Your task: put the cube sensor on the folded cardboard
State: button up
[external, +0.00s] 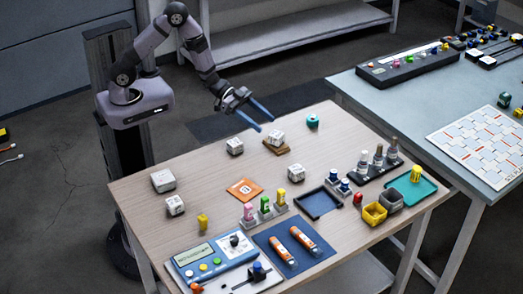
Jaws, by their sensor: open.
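Several small white cubes with dark markings are on the wooden table, and I cannot tell by label which is the cube sensor. One white cube (276,137) rests on a flat brown piece that looks like the folded cardboard (284,151), near the table's back edge. A second white cube (235,146) stands on bare wood to its left. Two more white boxes (163,180) are at the left edge. My gripper (265,125) is open and empty, its two blue fingers apart, just above and behind the cube on the cardboard.
A teal round item (312,121) stands right of the cardboard. An orange square card (245,189), coloured bottles (265,208), a dark blue tray (318,203) and yellow bin (374,213) lie nearer. The wood left of the second cube is clear.

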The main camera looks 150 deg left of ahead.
jog(key=shift+w, duration=0.1)
